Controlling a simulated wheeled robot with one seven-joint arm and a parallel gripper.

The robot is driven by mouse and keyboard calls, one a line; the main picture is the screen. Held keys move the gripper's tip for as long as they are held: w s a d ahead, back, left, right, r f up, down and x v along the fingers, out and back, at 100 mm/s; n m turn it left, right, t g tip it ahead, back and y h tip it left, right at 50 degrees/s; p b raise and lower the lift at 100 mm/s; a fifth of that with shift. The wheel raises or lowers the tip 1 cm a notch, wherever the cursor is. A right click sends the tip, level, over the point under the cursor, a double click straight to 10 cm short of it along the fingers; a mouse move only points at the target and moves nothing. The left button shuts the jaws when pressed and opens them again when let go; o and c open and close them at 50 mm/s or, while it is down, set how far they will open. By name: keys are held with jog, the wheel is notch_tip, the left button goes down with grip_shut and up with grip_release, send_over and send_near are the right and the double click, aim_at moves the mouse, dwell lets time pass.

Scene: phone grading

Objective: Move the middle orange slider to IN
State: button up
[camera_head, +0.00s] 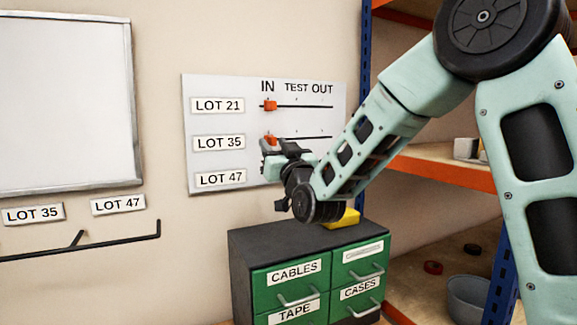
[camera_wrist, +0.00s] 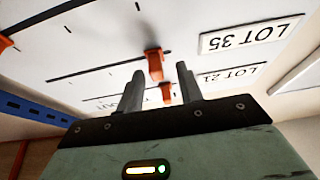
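The middle orange slider (camera_head: 270,140) is on the LOT 35 row of the white board (camera_head: 219,124), under the IN mark at the track's label end. It also shows in the wrist view (camera_wrist: 154,66). My gripper (camera_head: 268,147) is at the board just below this slider in the head view. In the wrist view its two fingers (camera_wrist: 160,71) are apart, with the slider between their tips in the picture and gaps on both sides. Contact cannot be told. The LOT 21 slider (camera_head: 270,105) is also under IN. An orange slider (camera_wrist: 5,43) shows at the wrist view's left edge.
A cabinet with green drawers (camera_head: 291,275) stands below the board, with a yellow object (camera_head: 344,219) on top. Shelves with a blue post (camera_head: 366,100) are at the right. A whiteboard (camera_head: 65,100) and a black rail (camera_head: 110,238) are at the left.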

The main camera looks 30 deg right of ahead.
jog(key=b+v, duration=1.1)
jog(key=v, duration=0.5)
jog(key=shift+s+f, duration=0.25)
jog(key=shift+r, duration=0.1)
